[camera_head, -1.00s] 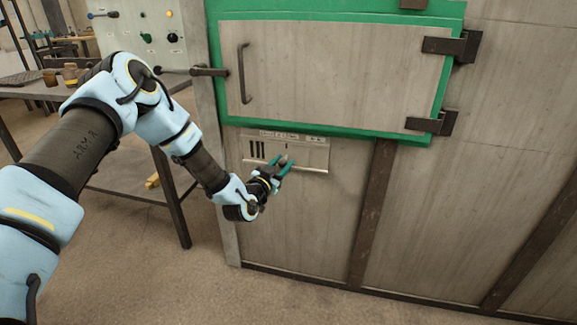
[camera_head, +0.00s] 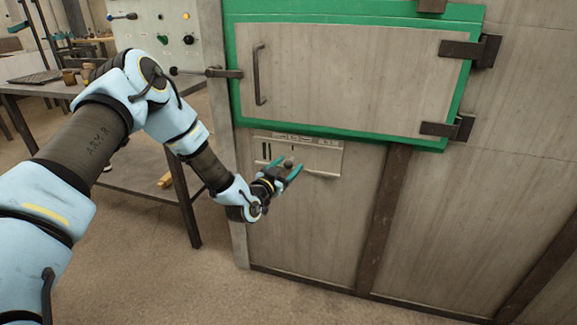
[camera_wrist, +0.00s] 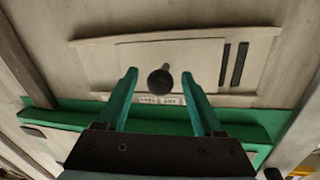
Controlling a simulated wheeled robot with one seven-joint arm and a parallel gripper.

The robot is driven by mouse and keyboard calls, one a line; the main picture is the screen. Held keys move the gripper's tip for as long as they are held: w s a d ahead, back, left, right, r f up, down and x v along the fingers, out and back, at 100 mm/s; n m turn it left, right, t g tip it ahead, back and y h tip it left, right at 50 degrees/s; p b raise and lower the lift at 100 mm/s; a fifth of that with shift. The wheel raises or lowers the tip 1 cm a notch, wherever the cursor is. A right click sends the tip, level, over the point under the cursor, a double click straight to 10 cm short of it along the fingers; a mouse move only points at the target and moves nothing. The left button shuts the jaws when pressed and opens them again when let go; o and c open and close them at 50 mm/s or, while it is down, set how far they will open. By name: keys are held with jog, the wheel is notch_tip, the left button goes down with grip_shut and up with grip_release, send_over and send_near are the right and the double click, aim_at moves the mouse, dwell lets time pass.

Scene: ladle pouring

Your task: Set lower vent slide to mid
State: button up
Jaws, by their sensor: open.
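The lower vent is a pale metal panel (camera_head: 325,158) low on the furnace front, below the green-framed door. Its slide plate (camera_wrist: 150,52) carries a dark round knob (camera_wrist: 160,81), and two dark vent slots (camera_wrist: 237,64) show beside the plate. In the head view the slots are at the panel's left. My gripper (camera_wrist: 159,73) is open, with one teal finger on each side of the knob and a visible gap on both sides. The knob (camera_head: 288,163) also shows between the fingertips in the head view. Small labels (camera_wrist: 159,99) line the panel edge; their text is unreadable.
The door (camera_head: 345,70) with its green frame and handle (camera_head: 260,75) is above the vent. A dark vertical brace (camera_head: 380,220) stands to the right. A metal table (camera_head: 120,180) and a control box (camera_head: 165,38) are at the left. The floor in front is clear.

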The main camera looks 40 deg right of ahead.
jog(key=v, duration=1)
jog(key=shift+a, duration=0.15)
